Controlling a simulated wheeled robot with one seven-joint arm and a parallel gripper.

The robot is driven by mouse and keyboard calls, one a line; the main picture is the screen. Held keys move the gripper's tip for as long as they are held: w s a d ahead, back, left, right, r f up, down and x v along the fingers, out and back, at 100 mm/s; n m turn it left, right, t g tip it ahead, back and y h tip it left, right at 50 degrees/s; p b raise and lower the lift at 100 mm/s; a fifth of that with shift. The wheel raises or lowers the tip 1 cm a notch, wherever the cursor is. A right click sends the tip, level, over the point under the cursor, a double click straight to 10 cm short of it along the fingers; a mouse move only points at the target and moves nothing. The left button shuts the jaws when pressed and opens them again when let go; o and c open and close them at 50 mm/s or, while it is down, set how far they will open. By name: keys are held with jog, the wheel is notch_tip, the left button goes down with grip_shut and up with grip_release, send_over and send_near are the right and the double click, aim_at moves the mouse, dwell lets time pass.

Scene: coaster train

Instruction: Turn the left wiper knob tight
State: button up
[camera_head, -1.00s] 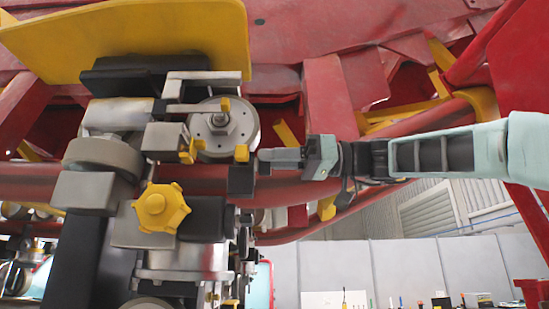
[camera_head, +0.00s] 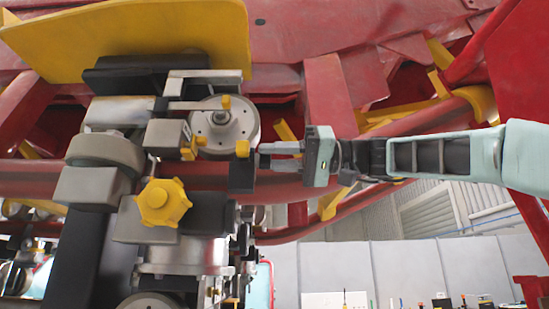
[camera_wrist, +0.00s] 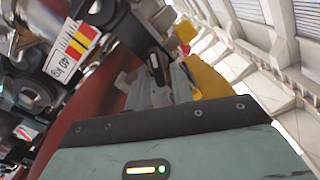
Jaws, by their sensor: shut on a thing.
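Another yellow knob (camera_head: 190,149) is further left.
A large yellow star knob (camera_head: 163,203) stands lower left. A red tube (camera_head: 205,177) runs behind the block and under my gripper. A yellow bracket (camera_head: 333,203) hangs below my wrist.

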jog(key=m, duration=0.8)
jog(key=f+m, duration=0.1)
jog(key=m, duration=0.3)
jog(key=shift+w, duration=0.35)
jog(key=shift+m, duration=0.3)
jog(key=o, duration=0.7)
jog(key=shift+d, duration=0.1)
jog(key=d+b, duration=0.4)
jog(key=d, duration=1.3)
jog(key=shift+s+d+b, duration=0.2)
jog(key=shift+s+b, duration=0.1)
jog(key=shift+s, duration=0.05)
